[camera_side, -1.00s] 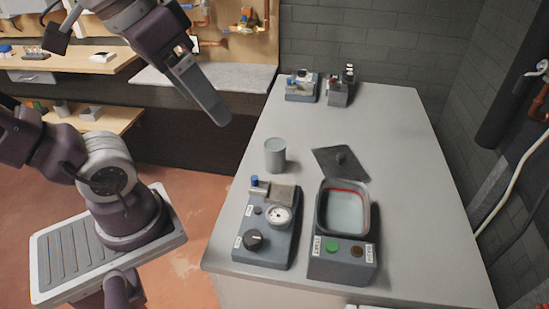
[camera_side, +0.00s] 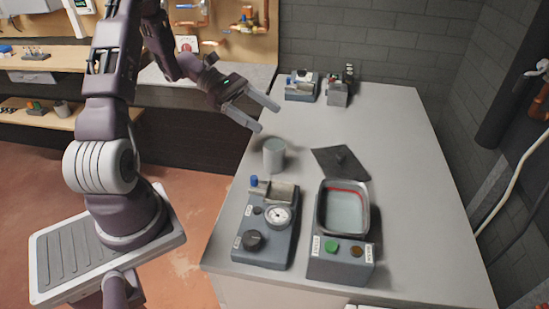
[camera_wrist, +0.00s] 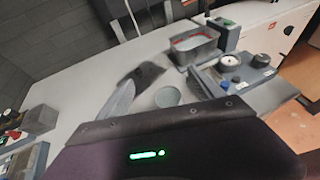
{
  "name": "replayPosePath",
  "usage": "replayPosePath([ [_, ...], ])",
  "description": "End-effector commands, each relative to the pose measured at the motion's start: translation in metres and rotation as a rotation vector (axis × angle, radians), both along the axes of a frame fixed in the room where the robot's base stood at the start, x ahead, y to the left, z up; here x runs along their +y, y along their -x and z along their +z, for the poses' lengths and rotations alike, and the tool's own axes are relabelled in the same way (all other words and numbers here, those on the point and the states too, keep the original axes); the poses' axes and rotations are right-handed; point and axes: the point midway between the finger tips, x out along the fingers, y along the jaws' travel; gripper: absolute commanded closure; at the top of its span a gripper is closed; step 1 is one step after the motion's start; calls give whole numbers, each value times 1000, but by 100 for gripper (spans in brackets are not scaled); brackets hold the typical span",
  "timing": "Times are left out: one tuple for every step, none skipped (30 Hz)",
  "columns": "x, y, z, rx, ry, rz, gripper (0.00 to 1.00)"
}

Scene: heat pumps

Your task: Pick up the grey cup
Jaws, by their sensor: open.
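The grey cup (camera_side: 274,156) stands upright on the grey table, near its left edge. In the wrist view its round open top (camera_wrist: 167,97) shows just beyond the gripper body. My gripper (camera_side: 267,116) is open and empty, with its two fingers spread, above and behind the cup in the side view. It is apart from the cup. In the wrist view one finger shows clearly to the left of the cup.
A control box with a gauge (camera_side: 267,228) and a water-filled basin unit (camera_side: 343,215) stand in front of the cup. A dark lid with a knob (camera_side: 341,163) lies to its right. Small devices (camera_side: 302,86) stand at the back. The table's right side (camera_side: 420,190) is clear.

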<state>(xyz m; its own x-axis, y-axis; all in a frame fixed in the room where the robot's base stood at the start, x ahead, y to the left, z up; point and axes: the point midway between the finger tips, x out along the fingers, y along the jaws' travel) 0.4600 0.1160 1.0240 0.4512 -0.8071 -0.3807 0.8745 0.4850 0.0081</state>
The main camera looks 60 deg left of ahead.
Motion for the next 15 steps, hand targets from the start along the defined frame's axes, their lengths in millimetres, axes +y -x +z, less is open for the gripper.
replayPosePath([
  [-1, 1, -27, 6, 9, 0, 24],
  [-1, 0, -43, 6, 6, -1, 24],
  [-1, 0, -61, 5, 6, -1, 24],
  [-1, 0, -73, 3, 4, -1, 24],
  [-1, 0, -83, 2, 3, -3, 24],
  [-1, 0, -95, 1, 1, -3, 24],
  [-1, 0, -102, 0, 0, -2, 24],
  [-1, 0, -106, 0, 0, -2, 24],
  [-2, -1, -111, -1, -1, -4, 24],
  [-4, -2, -113, -2, -1, -4, 24],
  [-7, -3, -115, -3, -2, -6, 24],
  [-11, -6, -117, -1, -2, -4, 24],
  [-15, -7, -119, -1, -2, -6, 24],
  [-19, -10, -120, -2, -1, -6, 24],
  [-24, -12, -123, -1, -2, -6, 24],
])
